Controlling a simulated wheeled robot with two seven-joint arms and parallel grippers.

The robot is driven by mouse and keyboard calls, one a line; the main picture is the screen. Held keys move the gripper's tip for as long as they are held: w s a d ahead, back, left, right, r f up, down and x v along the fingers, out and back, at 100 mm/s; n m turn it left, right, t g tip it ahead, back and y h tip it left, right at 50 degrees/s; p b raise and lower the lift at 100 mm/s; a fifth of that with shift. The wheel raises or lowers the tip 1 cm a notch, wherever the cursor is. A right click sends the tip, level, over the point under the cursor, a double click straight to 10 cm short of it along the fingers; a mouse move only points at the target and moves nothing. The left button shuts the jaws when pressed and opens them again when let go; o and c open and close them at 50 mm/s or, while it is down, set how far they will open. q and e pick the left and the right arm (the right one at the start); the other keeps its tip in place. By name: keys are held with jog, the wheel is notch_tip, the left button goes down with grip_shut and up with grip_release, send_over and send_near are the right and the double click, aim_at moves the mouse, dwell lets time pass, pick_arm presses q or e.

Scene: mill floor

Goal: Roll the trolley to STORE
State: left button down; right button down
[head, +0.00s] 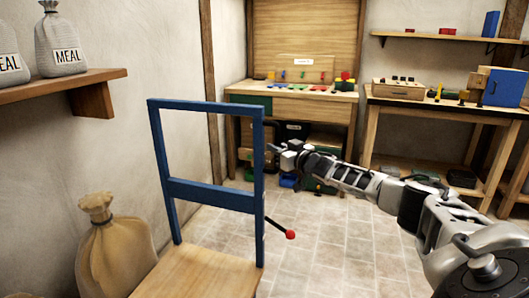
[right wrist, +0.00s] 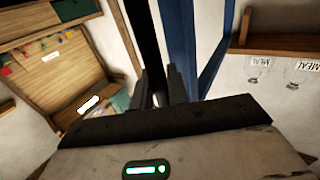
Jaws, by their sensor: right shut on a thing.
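The trolley has a blue upright frame (head: 215,190) and a flat wooden deck (head: 200,272), at the lower left of the head view. A dark lever with a red knob (head: 290,234) sticks out to the right from low on its right post. In the right wrist view the fingers (right wrist: 161,88) are on either side of a dark upright part, with the blue frame (right wrist: 182,45) just behind. My left gripper is out of view. No STORE marking is readable.
A sack (head: 113,250) stands by the left wall, close to the trolley. A shelf (head: 60,95) with MEAL bags juts out above. A workbench (head: 290,103) stands at the back and another bench (head: 440,108) at the right. The tiled floor (head: 335,235) between is clear.

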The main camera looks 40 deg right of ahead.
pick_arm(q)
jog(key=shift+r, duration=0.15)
pick_arm(e)
jog(key=shift+d+r, duration=0.2)
jog(key=c, duration=1.7)
grip_release()
jog(key=shift+o, duration=1.3)
jog(key=shift+w+f, duration=0.2)
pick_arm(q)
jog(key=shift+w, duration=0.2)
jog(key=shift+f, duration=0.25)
pick_arm(e)
jog(key=shift+s, duration=0.15)
